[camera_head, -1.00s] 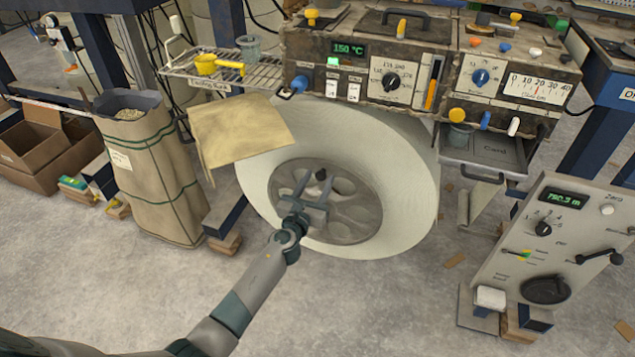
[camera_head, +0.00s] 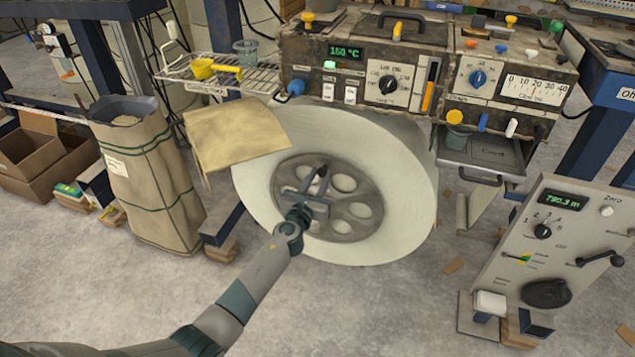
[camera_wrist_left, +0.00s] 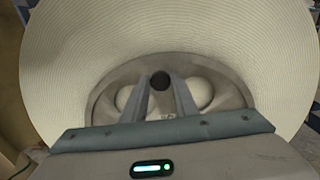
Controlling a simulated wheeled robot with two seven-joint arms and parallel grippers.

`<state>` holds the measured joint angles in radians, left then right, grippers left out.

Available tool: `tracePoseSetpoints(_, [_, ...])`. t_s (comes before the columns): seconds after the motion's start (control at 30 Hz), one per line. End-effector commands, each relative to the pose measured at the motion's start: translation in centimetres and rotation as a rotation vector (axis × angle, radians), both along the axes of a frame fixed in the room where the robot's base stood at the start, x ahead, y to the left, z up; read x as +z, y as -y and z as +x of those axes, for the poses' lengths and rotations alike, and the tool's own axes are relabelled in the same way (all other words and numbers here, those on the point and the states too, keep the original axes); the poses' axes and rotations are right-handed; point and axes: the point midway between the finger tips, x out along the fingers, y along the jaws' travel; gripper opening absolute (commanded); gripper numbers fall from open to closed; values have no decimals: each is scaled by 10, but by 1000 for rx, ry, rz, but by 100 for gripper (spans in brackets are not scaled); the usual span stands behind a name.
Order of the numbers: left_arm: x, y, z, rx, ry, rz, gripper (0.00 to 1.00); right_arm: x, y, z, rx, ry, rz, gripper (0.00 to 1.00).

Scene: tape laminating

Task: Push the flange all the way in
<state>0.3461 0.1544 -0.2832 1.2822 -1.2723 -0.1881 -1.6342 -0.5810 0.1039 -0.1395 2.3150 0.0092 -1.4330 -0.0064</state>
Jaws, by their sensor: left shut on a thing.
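The flange (camera_head: 371,193) is a grey disc with round holes, set in the middle of the large cream tape roll (camera_head: 410,200). A dark knob (camera_head: 322,171) sticks out at its centre. My left gripper (camera_head: 316,187) is in front of the flange, shut on this knob. In the left wrist view, its two fingers (camera_wrist_left: 160,92) stand close on either side of the knob (camera_wrist_left: 160,79), with the flange (camera_wrist_left: 229,93) behind. Part of the flange is hidden by my gripper. How deep the flange sits in the roll is hard to tell. My right gripper is out of view.
The control machine (camera_head: 300,60) stands above and behind the roll. A tan sheet (camera_head: 235,140) hangs at the roll's upper left, beside a paper sack (camera_head: 150,175). An open drawer (camera_head: 480,155) juts out at the right. A console (camera_head: 560,235) stands farther right.

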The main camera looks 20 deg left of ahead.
Motion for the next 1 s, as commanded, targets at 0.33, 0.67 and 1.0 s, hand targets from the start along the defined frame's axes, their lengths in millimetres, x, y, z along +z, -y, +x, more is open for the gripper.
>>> tracePoseSetpoints(0.33, [4, -1, 2, 2, 5, 0, 44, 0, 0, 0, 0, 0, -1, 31])
tracePoseSetpoints(0.67, [3, -1, -3, 1, 2, 0, 44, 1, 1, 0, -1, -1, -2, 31])
tracePoseSetpoints(1.0, [3, -2, -41, 0, 2, 2, 44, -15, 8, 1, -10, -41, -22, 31])
